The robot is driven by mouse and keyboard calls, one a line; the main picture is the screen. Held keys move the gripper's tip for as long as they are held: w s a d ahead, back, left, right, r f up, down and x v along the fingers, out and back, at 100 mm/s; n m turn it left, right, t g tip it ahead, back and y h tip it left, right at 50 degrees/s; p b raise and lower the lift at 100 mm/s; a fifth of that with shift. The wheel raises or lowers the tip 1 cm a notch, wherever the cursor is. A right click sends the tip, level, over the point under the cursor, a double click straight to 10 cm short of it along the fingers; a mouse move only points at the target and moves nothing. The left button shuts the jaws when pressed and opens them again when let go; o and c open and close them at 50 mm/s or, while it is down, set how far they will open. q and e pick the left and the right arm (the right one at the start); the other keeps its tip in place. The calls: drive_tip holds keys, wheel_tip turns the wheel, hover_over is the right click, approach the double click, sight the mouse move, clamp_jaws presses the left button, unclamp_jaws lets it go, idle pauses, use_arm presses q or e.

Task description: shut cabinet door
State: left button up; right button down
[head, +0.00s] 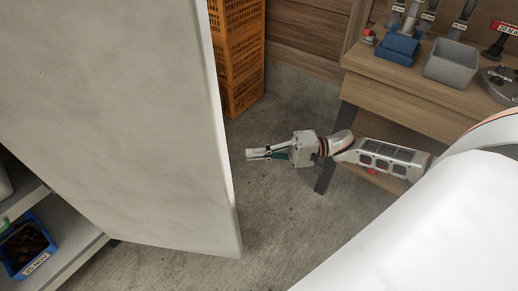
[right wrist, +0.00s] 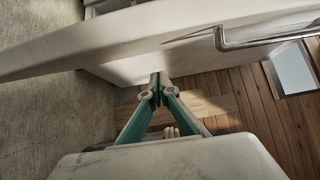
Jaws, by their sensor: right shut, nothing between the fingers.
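The cabinet door (head: 120,110) is a large pale grey panel standing open, filling much of the left of the head view. Its free edge runs down toward the middle. Behind it, at lower left, a cabinet shelf (head: 72,238) shows. My right gripper (head: 249,155) is shut and empty, just right of the door's edge, with a small gap in the head view. In the right wrist view its fingertips (right wrist: 158,80) point toward the door (right wrist: 135,65), which has a metal bar handle (right wrist: 265,43). I cannot tell whether they touch. My left gripper is not in view.
A blue bin (head: 28,250) of brown chestnuts sits on the lower shelf. Orange crates (head: 237,55) are stacked behind the door. A wooden workbench (head: 410,85) with a grey bin (head: 452,62) and tools stands at upper right. Bare concrete floor (head: 280,215) lies around the door's bottom corner.

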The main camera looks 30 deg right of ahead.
drive_tip(key=a, duration=0.8)
drive_tip(key=shift+s, duration=0.15)
